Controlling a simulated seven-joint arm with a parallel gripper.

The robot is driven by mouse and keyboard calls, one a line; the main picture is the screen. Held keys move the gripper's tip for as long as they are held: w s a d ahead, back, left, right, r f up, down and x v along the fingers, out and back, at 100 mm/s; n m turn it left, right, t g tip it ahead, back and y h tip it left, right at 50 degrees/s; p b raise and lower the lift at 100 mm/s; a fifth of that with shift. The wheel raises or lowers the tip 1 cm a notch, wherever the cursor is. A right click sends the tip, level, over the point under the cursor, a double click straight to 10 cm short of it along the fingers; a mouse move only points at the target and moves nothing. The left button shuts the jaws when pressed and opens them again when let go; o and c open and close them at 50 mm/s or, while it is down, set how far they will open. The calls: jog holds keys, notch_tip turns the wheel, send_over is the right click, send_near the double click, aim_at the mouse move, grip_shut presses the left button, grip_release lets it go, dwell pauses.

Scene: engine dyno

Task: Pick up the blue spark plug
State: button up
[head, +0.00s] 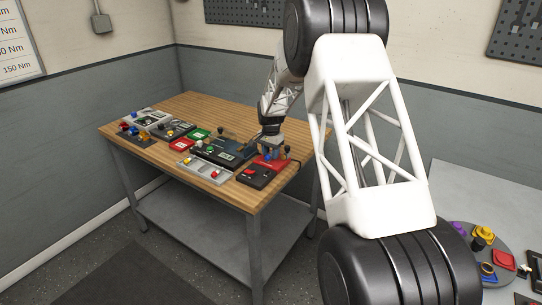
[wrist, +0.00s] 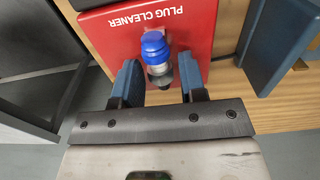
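The blue spark plug (wrist: 154,45) has a blue top and a metallic lower body, and stands at the red plug cleaner (wrist: 107,47) in the wrist view. My gripper (wrist: 159,79) is open. Its two blue fingers are on either side of the plug's lower part, with visible gaps, so I see no grip on it. How the plug's lower end sits is hidden. In the head view my gripper (head: 273,153) is low over the red cleaner (head: 271,163) at the right end of the wooden bench; the plug is too small to make out there.
A dark blue device (wrist: 274,45) stands close beside the cleaner. Several trays and coloured parts fill the wooden bench (head: 190,108) to the left, whose back part is bare. A grey table (head: 460,190) with a round tray of coloured parts is at the right.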

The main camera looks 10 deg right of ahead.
grip_shut()
jog(key=shift+r, duration=0.2)
jog(key=shift+r, duration=0.55)
notch_tip(320, 180, up, 2)
jog(key=shift+r, duration=0.1)
jog(key=s+r, duration=0.1)
jog(key=s, duration=1.5)
jog(key=shift+a+r, duration=0.15)
jog(key=shift+a, duration=0.05)
